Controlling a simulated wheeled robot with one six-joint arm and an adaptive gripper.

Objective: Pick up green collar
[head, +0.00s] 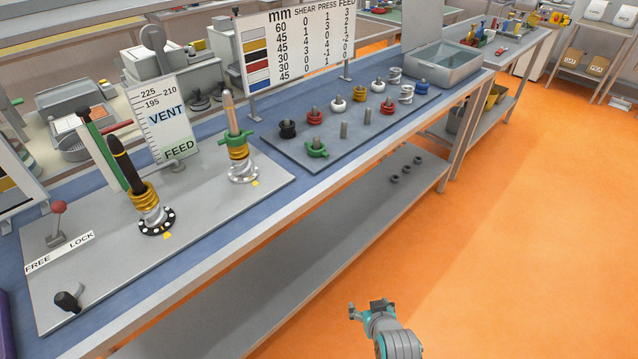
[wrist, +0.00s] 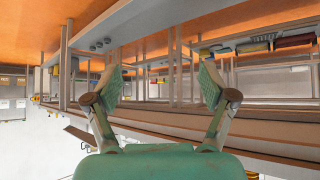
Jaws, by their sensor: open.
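One green collar (head: 317,150) sits around a short peg at the near left corner of the grey peg board. Another green collar (head: 237,138) with side arms sits around the right screw (head: 229,108), above a gold collar (head: 239,153). My gripper (head: 366,309) is low over the floor, in front of the bench and well apart from both collars. In the wrist view my gripper (wrist: 160,82) has its two fingers wide apart with nothing between them. No green collar can be made out in the wrist view, which appears upside down.
The peg board (head: 375,135) holds several red, white, black, gold and blue collars and springs. The left screw (head: 127,165) and a red-knobbed lever (head: 57,210) stand on the grey plate (head: 200,205). A grey bin (head: 445,70) stands behind. The orange floor (head: 520,230) at right is clear.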

